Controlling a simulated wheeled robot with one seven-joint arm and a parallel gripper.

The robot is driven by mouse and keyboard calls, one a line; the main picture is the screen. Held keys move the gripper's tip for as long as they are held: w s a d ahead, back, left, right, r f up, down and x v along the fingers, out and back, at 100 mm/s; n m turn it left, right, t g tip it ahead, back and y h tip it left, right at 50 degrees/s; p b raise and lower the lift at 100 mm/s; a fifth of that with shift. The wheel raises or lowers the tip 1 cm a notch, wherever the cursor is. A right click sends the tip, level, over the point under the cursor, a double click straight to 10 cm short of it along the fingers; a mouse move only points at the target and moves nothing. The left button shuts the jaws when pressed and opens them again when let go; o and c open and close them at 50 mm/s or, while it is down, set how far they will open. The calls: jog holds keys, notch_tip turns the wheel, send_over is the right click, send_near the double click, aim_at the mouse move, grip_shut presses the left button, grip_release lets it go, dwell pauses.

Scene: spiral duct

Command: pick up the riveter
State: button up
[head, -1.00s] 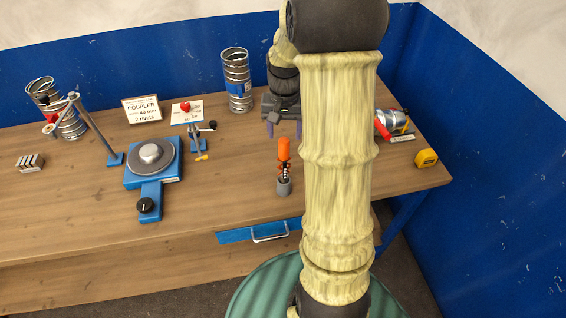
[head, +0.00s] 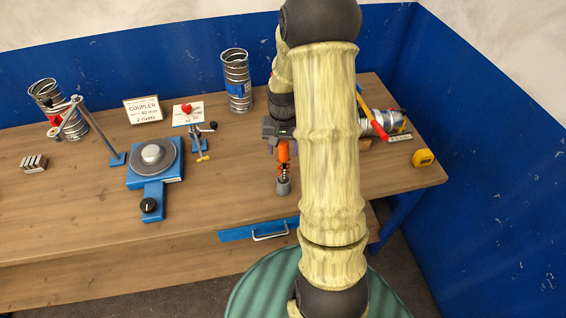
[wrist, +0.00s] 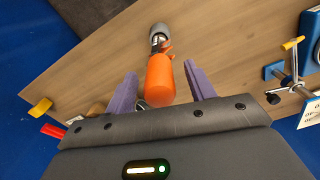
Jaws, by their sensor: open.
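The riveter (head: 283,156) has an orange body and a grey metal lower end, and stands upright on the bench near its front edge. In the wrist view the riveter (wrist: 159,79) lies between my two purple fingers, with its orange end nearest me. My gripper (wrist: 160,84) is open, with a finger on each side of the orange body and a visible gap on the right. In the head view my gripper (head: 281,148) is at the riveter's upper part, partly hidden by my arm.
Duct pieces (head: 237,80) stand at the back. A red-handled tool (head: 375,125) and yellow tape measure (head: 423,158) lie at right. Bench front between fixture and riveter is clear.

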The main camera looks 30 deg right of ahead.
jog(key=shift+f, duration=0.15)
dwell(0.4)
jog(key=c, duration=1.2)
jog(key=shift+o, duration=0.3)
notch_tip(320, 180, up, 10)
jog(key=b, duration=0.3)
